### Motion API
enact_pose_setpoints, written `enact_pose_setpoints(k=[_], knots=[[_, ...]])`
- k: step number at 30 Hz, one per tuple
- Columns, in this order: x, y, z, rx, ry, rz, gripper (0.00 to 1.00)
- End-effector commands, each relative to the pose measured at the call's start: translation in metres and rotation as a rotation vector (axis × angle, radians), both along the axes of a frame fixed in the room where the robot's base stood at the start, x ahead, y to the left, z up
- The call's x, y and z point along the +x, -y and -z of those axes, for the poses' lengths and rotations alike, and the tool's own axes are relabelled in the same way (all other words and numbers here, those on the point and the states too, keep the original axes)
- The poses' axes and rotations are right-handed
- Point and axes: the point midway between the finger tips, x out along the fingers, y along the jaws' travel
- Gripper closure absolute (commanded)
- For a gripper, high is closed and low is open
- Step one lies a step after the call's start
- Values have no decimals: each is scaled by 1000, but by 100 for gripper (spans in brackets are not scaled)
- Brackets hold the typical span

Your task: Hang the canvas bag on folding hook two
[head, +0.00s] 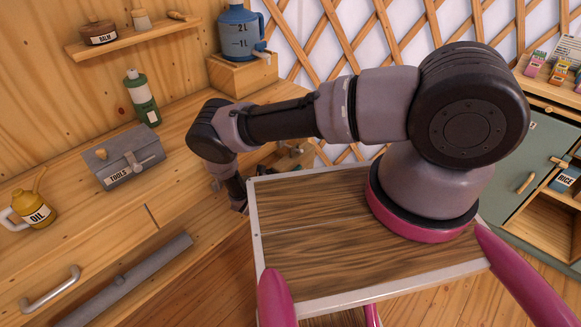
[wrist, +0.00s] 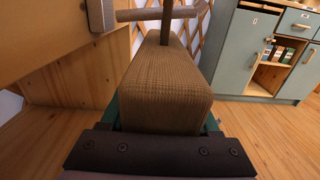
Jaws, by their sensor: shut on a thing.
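A brown woven, block-shaped thing (wrist: 165,90) fills the middle of the wrist view; it looks like the canvas bag. A brown upright and crossbar (wrist: 158,14) show at its far end; I cannot tell if they belong to it. My gripper (wrist: 163,128) is shut on this brown thing, with green edges showing at both sides of it. In the head view my arm reaches left, down past the bench front, and the gripper end is mostly hidden behind my own top board. No hook marked two can be made out in either view.
The wooden bench (head: 190,165) holds a grey toolbox (head: 124,160), a yellow oil can (head: 34,209), a green bottle (head: 142,97) and a blue jug (head: 240,31). A grey metal plate (wrist: 99,14) is close at left in the wrist view. Blue-green cabinets (wrist: 237,50) stand right; the floor (wrist: 270,130) there is clear.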

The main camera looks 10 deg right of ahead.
Motion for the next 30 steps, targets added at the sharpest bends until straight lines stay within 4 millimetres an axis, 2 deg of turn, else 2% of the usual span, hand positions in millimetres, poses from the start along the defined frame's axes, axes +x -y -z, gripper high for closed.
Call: enact_pose_setpoints(k=[12,13,15,25,30], knots=[[0,0,0,0,1,0,100],[0,0,0,1,1,0,26],[0,0,0,1,1,0,3],[-1,-1,0,1,-1,0,3],[-12,-17,0,1,0,-4,3]])
